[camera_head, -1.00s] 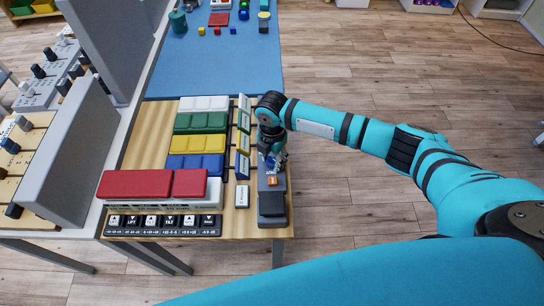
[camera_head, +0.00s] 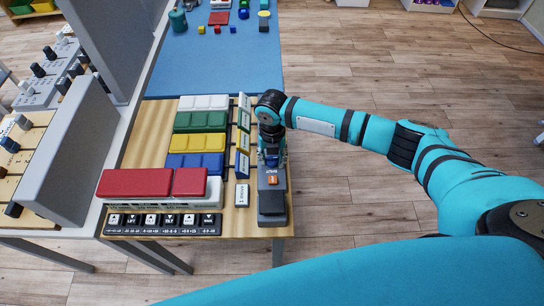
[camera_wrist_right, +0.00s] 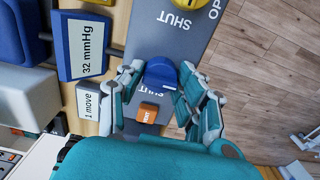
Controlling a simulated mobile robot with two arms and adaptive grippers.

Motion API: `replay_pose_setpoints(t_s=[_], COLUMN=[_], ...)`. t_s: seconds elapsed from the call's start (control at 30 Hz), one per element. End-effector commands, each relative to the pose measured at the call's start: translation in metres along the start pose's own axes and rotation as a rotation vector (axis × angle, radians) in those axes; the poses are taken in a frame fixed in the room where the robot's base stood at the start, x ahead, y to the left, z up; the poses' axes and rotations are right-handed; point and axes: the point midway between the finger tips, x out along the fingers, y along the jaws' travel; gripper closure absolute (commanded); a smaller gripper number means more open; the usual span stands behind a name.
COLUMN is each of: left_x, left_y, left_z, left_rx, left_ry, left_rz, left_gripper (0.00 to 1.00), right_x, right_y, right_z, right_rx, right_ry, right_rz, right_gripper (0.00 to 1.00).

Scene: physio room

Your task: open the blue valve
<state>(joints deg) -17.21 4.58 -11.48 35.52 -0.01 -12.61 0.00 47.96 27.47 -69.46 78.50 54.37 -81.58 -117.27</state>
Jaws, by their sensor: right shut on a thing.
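The blue valve (camera_wrist_right: 160,73) shows in the right wrist view as a blue knob on a grey strip (camera_wrist_right: 165,38). A "SHUT" mark is beside it, partly covered; which mark the knob points to I cannot tell. My right gripper (camera_wrist_right: 163,84) has its fingers on both sides of the knob and is shut on it. In the head view my right gripper (camera_head: 271,158) points down at the strip and hides most of the valve. My left gripper is not in view.
An orange button (camera_wrist_right: 147,113) is close to the gripper. A yellow valve (camera_wrist_right: 187,4) is farther along the strip. A "32 mmHg" sign (camera_wrist_right: 84,48) and "1 move" card (camera_wrist_right: 93,104) stand beside it. Coloured pads (camera_head: 198,145) fill the table to the left; open floor lies right.

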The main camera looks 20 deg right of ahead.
Motion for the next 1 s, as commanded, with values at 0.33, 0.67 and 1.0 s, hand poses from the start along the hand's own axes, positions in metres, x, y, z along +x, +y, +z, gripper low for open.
replay_pose_setpoints(t_s=[0.33,0.67,1.0], left_x=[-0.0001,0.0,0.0], left_y=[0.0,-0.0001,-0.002], left_z=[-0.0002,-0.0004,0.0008], left_rx=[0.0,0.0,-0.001], left_ry=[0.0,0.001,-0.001], left_rz=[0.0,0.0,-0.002], left_gripper=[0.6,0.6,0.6], right_x=[-0.001,-0.0008,-0.0057], right_y=[0.0,-0.0001,0.0002], right_z=[0.0007,0.0007,0.0009], right_rx=[-0.014,-0.012,-0.012], right_ry=[-0.001,-0.001,-0.002], right_rz=[0.0,0.0,0.001], right_gripper=[0.97,0.41,0.41])
